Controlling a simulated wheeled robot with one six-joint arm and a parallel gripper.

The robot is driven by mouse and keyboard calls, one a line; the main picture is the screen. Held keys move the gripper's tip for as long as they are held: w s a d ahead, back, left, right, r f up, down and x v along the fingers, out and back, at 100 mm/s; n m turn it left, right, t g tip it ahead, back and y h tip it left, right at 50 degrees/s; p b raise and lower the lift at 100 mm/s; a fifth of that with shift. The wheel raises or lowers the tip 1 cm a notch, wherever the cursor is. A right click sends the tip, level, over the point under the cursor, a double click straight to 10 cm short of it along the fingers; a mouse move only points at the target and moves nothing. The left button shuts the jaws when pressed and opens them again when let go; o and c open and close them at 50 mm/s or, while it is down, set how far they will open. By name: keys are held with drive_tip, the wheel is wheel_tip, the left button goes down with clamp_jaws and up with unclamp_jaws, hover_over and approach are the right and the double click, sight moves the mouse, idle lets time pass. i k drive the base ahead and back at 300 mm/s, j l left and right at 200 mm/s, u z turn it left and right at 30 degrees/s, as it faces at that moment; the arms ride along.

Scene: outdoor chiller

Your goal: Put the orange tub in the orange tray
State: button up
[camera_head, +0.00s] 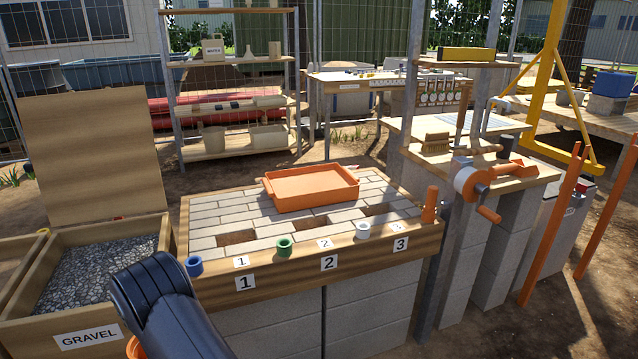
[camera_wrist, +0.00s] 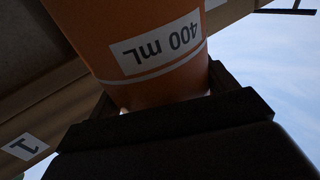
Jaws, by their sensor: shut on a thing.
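The orange tub (camera_wrist: 150,45) fills the top middle of the wrist view, with a white "400 mL" label shown upside down. My gripper (camera_wrist: 165,95) is shut on it, with dark fingers at both sides. In the head view only a bit of the orange tub (camera_head: 136,348) shows at the bottom left, beside my dark arm; my gripper is hidden there. The orange tray (camera_head: 311,186) lies on the paved bench top at the middle, right of and beyond my arm. The visible part of its inside looks empty.
A gravel bin (camera_head: 96,272) with a raised lid is at left. A crank device (camera_head: 478,184) stands right.

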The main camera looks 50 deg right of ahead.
sight(305, 189)
drive_tip(key=k+l, duration=0.2)
drive_tip(key=l, duration=0.15)
drive_tip(key=k+l, duration=0.15)
drive_tip(key=l, duration=0.15)
drive_tip(key=k+l+z, duration=0.1)
drive_tip(key=l, duration=0.25)
drive_tip(key=k+l, duration=0.25)
drive_tip(key=k+l+z, duration=0.1)
drive_tip(key=l, duration=0.35)
drive_tip(key=k, duration=0.05)
